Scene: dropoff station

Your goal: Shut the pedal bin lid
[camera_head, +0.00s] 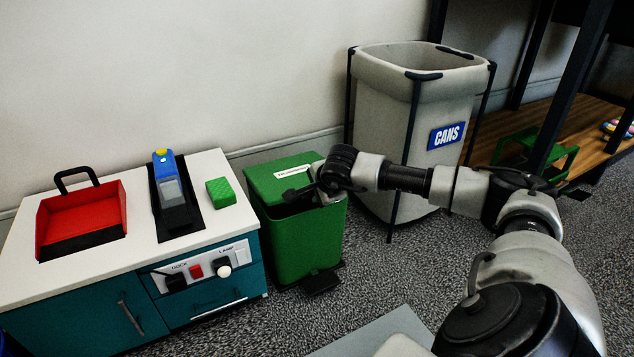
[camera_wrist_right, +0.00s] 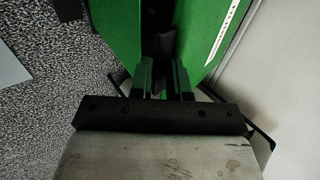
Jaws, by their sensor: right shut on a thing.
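The green pedal bin (camera_head: 290,245) stands on the carpet beside the white-topped cabinet. Its green lid (camera_head: 272,178) bears a white label and is a little raised, with a dark gap under its front edge. The lid also shows in the right wrist view (camera_wrist_right: 200,35), right of that gap. My right gripper (camera_head: 301,193) is at the lid's front edge; in the right wrist view its fingers (camera_wrist_right: 163,80) are shut at this edge. The exact contact is partly hidden. The black pedal (camera_head: 322,282) sits at the bin's foot. My left gripper is out of view.
The cabinet (camera_head: 215,240) at left carries a red dustpan-like tray (camera_head: 85,215), a blue-and-grey device (camera_head: 168,178) and a green sponge (camera_head: 221,192). A grey CANS bin (camera_head: 390,110) stands behind my right arm. A shelf (camera_head: 590,125) is at far right.

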